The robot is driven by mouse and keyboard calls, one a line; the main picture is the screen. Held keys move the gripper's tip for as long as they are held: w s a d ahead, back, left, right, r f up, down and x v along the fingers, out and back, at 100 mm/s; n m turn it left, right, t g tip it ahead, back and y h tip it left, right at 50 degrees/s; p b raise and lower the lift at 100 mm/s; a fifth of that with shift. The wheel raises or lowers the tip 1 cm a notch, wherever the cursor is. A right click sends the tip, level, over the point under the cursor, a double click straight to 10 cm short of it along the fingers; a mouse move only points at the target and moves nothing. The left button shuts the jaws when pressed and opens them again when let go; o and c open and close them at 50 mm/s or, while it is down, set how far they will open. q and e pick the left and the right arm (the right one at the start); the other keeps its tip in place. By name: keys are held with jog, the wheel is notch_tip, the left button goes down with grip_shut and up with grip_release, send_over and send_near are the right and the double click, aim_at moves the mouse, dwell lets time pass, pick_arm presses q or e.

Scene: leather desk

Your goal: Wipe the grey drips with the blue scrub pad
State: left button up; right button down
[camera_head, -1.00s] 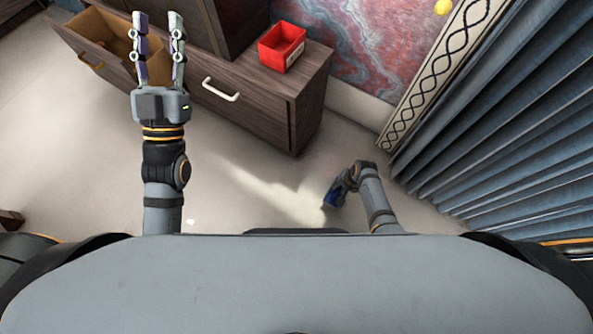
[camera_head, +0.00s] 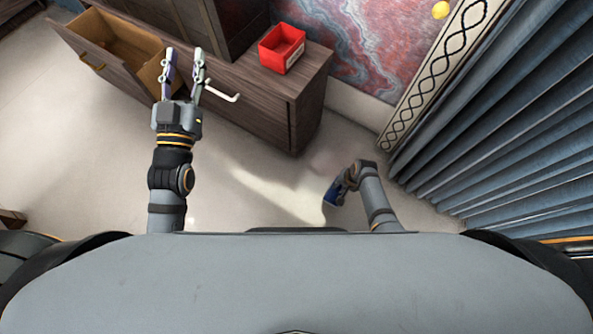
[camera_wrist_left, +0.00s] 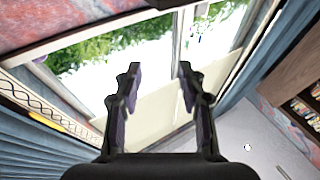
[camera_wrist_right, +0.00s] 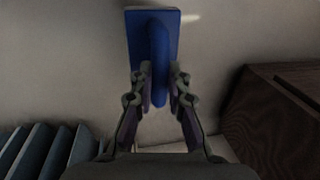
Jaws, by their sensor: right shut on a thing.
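The blue scrub pad (camera_wrist_right: 138,45) is a flat blue rectangle with a raised blue handle. In the right wrist view my right gripper (camera_wrist_right: 160,78) is shut on the handle. In the head view the pad (camera_head: 333,193) hangs below that gripper (camera_head: 346,180), low in front of my body and above the pale floor. My left gripper (camera_head: 184,58) is open and empty, close to the cabinet's front. Its two fingers also show apart in the left wrist view (camera_wrist_left: 160,72). I cannot make out any grey drips in these views.
A dark wood cabinet (camera_head: 262,110) with a white handle (camera_head: 222,91) stands ahead, one drawer (camera_head: 122,40) pulled open at the left. A red box (camera_head: 281,46) sits on top. Blue curtains (camera_head: 500,140) hang at the right. The floor (camera_head: 90,170) at the left is mostly clear.

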jog(key=shift+r, duration=0.25)
jog(key=shift+r+p, duration=0.25)
jog(key=shift+p, duration=0.3)
jog(key=shift+r, duration=0.15)
pick_arm(q)
notch_tip(320, 180, down, 13)
jog(key=s+g, duration=0.1)
jog(key=g, duration=0.5)
jog(key=shift+s+f, duration=0.15)
jog(key=shift+r, duration=0.2)
jog(key=shift+d, duration=0.1)
